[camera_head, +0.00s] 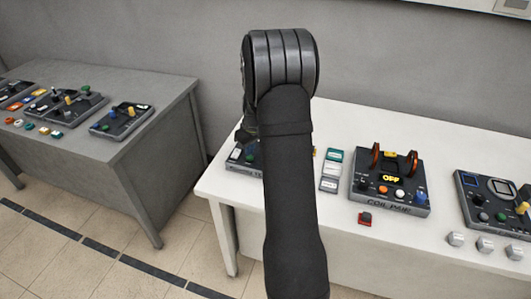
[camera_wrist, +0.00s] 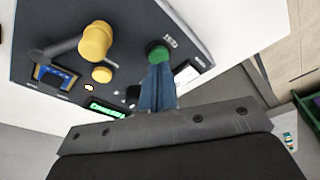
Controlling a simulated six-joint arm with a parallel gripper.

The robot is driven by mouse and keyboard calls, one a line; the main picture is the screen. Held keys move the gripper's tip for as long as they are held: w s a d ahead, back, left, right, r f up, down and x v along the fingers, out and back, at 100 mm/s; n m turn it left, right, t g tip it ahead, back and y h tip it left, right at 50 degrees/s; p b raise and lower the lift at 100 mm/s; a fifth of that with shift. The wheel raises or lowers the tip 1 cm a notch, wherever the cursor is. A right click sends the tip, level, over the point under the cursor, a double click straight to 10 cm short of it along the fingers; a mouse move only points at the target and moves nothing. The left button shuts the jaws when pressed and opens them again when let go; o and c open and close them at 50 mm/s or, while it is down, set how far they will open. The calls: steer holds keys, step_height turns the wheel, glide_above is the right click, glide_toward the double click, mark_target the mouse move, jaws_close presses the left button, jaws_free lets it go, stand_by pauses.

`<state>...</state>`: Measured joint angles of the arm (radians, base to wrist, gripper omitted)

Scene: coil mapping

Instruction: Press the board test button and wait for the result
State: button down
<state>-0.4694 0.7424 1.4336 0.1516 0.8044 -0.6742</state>
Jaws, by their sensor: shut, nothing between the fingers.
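In the wrist view, the dark board (camera_wrist: 45,15) fills the upper left, seen at an angle. A round green button (camera_wrist: 158,49) sits near its right side, with a short white label beside it that I cannot read surely. My gripper (camera_wrist: 158,68) is shut, its blue fingers empty, with the tips right at the green button. I cannot tell whether they touch or press it. A small lit green display (camera_wrist: 107,108) on the board is partly hidden by my gripper. In the head view, my arm hides most of this board (camera_head: 243,172).
A yellow knob (camera_wrist: 95,40) and a yellow button (camera_wrist: 102,74) stand left of the fingers. In the head view, the coil pair unit (camera_head: 393,205) reads OFF, with a small red button box (camera_head: 366,218) before it. Another panel (camera_head: 480,215) stands at right.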

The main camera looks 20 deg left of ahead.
steer(key=shift+w+a+v, duration=0.1)
steer(key=shift+a+v, duration=0.1)
steer(key=shift+v, duration=1)
steer(key=shift+w+a+v, duration=0.15)
steer(key=shift+a+v, duration=0.05)
steer(key=shift+v, duration=1)
steer(key=x, duration=0.4)
steer(key=d+x, duration=0.1)
steer(key=x, duration=0.1)
steer(key=shift+s+f, duration=0.1)
steer(key=shift+s, duration=0.2)
